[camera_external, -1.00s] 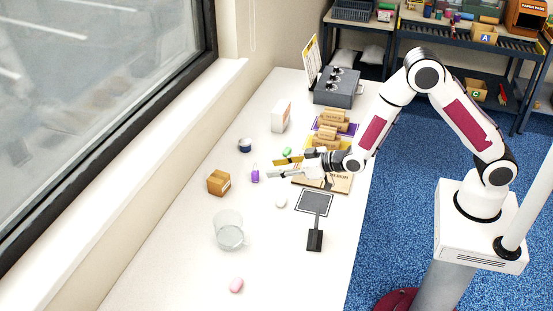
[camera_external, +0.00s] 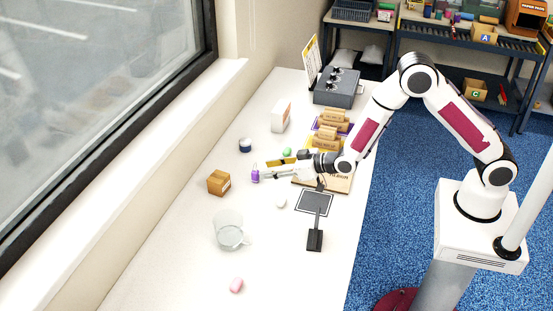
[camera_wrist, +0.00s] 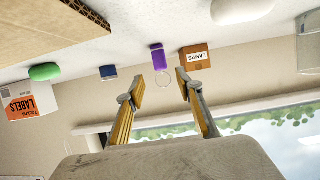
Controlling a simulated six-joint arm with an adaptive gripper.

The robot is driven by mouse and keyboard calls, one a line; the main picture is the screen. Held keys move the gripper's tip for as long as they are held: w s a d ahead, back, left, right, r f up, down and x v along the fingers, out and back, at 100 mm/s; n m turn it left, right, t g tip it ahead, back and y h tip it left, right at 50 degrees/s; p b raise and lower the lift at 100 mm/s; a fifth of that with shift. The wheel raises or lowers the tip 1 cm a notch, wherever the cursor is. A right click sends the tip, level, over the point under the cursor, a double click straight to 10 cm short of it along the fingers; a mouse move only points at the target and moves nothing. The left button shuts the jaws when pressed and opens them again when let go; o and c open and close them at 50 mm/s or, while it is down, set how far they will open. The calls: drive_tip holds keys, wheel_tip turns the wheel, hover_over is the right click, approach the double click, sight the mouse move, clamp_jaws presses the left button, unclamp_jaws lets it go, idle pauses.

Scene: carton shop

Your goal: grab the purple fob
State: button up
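The purple fob (camera_external: 255,176) stands on the white table with a small ring at its top. My gripper (camera_wrist: 160,80) is open, with one finger on either side and nothing held. In the external view my gripper (camera_external: 264,170) reaches in from the right, its tips close beside the fob. Whether they touch cannot be told.
A small brown box (camera_external: 219,183) stands left of the fob. A white rounded item (camera_external: 280,202), clear mug (camera_external: 229,230) and pink item (camera_external: 236,285) lie in front. Cartons (camera_external: 326,140) stand at right.

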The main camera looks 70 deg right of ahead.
sight(258, 172)
drive_tip(key=shift+x, duration=2.55)
drive_tip(key=shift+a+f, duration=0.15)
drive_tip(key=shift+f, duration=0.05)
drive_tip(key=c, duration=0.8)
